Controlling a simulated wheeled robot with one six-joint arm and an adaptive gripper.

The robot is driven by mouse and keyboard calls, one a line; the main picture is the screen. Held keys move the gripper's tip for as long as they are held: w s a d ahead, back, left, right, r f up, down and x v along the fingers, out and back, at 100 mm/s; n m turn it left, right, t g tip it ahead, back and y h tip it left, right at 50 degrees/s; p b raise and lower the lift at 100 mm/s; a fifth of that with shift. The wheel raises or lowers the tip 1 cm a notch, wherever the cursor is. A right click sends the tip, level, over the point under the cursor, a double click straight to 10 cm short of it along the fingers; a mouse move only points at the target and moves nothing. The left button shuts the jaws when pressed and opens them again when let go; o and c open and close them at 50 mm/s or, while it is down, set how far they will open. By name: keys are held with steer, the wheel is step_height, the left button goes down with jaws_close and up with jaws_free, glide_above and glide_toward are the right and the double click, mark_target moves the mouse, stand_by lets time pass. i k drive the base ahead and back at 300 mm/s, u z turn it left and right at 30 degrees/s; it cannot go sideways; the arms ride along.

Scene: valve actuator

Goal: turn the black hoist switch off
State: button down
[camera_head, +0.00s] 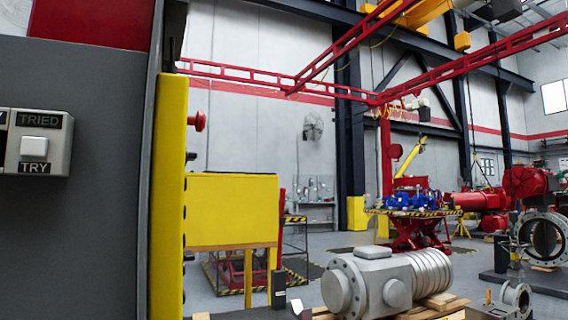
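No switch labelled as the hoist switch can be read. At the left, a yellow panel (169,200) is seen nearly edge-on. A red knob (197,121) sticks out from its right side. Below the knob, a small black part (190,157) also sticks out from that side; it may be a switch, but its position cannot be read. More small dark parts lie lower along the same edge. The panel's front face is hidden at this angle. My gripper cannot be made out in this view.
A grey wall with a "TRIED/TRY" button box (38,142) fills the near left. A yellow box on legs (233,210) stands beyond the panel. A grey flanged valve actuator (385,280) lies on wood at the bottom centre. Open floor shows behind it.

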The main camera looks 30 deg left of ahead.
mark_target(192, 155)
steer(key=z, duration=0.4)
steer(key=i, duration=1.3)
steer(key=u, duration=3.1)
steer(key=k, duration=0.6)
steer(key=z, duration=0.25)
steer(key=i, duration=1.5)
steer(key=u, duration=0.5)
